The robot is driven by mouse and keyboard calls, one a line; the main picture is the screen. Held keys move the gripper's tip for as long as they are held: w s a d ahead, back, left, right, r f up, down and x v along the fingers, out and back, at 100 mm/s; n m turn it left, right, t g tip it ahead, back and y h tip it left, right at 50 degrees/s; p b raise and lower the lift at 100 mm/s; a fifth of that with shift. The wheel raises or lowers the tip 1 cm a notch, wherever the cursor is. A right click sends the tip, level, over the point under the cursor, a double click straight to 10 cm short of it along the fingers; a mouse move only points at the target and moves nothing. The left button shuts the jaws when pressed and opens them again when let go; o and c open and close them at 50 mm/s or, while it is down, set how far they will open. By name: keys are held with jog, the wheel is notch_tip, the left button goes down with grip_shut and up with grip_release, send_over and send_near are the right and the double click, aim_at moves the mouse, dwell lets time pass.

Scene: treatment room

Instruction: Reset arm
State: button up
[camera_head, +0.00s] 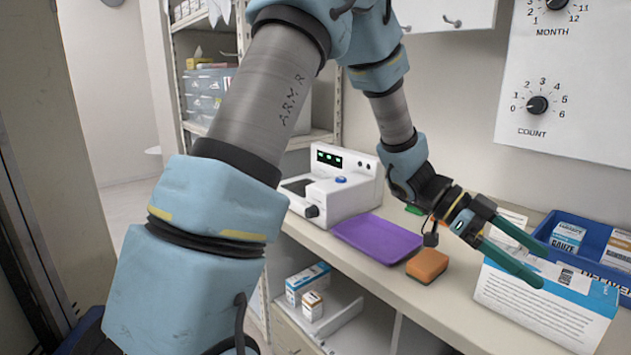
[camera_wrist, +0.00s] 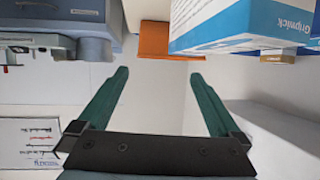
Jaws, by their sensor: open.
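My arm rises through the left and middle of the head view and reaches over to the right. My gripper (camera_head: 538,266) is at its end, above the counter and in front of or over a white-and-blue box (camera_head: 545,305); the exact gap cannot be told. Its two green fingers are apart with nothing between them. In the wrist view my gripper (camera_wrist: 159,75) also shows open and empty.
The counter holds the orange block (camera_head: 428,265), a purple tray (camera_head: 377,238) and a white device (camera_head: 335,187). A blue bin (camera_head: 590,262) with cartons stands at the right. A panel with dials (camera_head: 570,100) hangs on the wall. Small boxes (camera_head: 308,283) sit on a shelf below.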

jog(key=w+a+n+t+h, duration=0.15)
jog(key=w+n+t, duration=0.3)
jog(key=w, duration=0.45)
jog(key=w+a+n+t+h, duration=0.1)
jog(key=w+a+n+t, duration=0.25)
jog(key=w+t, duration=0.35)
jog(key=w+a+f+n+t+y, duration=0.1)
jog(key=w+a+n+t+y, duration=0.15)
jog(key=w+a+n, duration=0.4)
jog(key=w+a+f+n+t+y, duration=0.1)
jog(key=w+a+t+y, duration=0.15)
jog(key=a, duration=0.65)
jog(key=s+a+f+n+g+y, duration=0.1)
jog(key=s+a+f+n+y, duration=0.2)
jog(key=a, duration=0.7)
jog(key=s+a+f+n+g+y, duration=0.15)
jog(key=s+a+n+y, duration=0.3)
jog(key=a, duration=0.45)
jog(key=s+a+n+g, duration=0.2)
jog(key=s+a+n, duration=0.1)
jog(key=s, duration=0.3)
jog(key=shift+g+h, duration=0.3)
jog(key=shift+s+r, duration=0.1)
jog(key=shift+s, duration=0.05)
jog(key=shift+c, duration=0.2)
